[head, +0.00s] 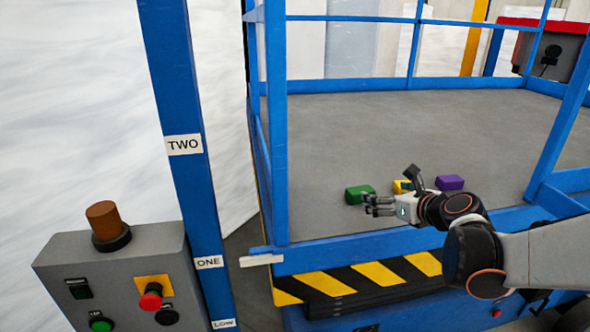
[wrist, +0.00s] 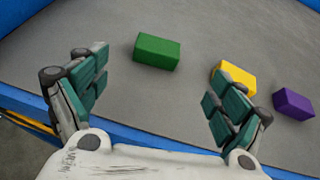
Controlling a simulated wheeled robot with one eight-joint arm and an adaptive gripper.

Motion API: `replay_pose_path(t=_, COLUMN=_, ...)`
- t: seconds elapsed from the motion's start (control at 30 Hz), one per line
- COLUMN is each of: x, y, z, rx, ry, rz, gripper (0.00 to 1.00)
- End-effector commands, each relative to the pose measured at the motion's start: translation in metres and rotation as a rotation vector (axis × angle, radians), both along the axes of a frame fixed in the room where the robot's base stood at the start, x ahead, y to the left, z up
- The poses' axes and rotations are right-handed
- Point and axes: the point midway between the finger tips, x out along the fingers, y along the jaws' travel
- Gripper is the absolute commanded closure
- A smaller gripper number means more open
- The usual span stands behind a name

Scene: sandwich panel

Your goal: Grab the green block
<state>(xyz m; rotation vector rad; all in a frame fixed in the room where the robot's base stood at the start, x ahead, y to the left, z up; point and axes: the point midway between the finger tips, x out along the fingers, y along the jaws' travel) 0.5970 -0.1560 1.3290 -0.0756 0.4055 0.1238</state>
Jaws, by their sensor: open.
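The green block (head: 359,194) lies on the grey platform floor (head: 400,125), near the platform's front edge. My gripper (head: 372,205) is at the front edge, just in front of the green block in the head view. In the wrist view the green block (wrist: 157,51) lies beyond the open fingers, between them and nearer the left one. My gripper (wrist: 155,95) is open and nothing is between its fingers. The green block is apart from the fingers in the wrist view.
A yellow block (wrist: 237,76) lies to the right, partly behind the right finger. A purple block (wrist: 293,103) lies farther right. Blue posts and rails (head: 276,130) frame the platform. A grey control box (head: 115,275) stands at the left. The floor behind the blocks is clear.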

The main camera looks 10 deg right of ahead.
Motion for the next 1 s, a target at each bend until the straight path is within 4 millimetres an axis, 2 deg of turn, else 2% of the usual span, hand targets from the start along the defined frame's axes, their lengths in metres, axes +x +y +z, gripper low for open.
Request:
replay_pose_path(t=0.17, x=-0.002, y=-0.005, z=-0.003, rx=0.054, ry=-0.012, rz=-0.037, gripper=0.10)
replay_pose_path(t=0.6, x=0.059, y=0.002, z=-0.030, rx=0.052, ry=-0.011, rz=-0.034, gripper=0.10)
replay_pose_path(t=1.0, x=0.085, y=0.006, z=-0.042, rx=0.051, ry=-0.010, rz=-0.034, gripper=0.10)
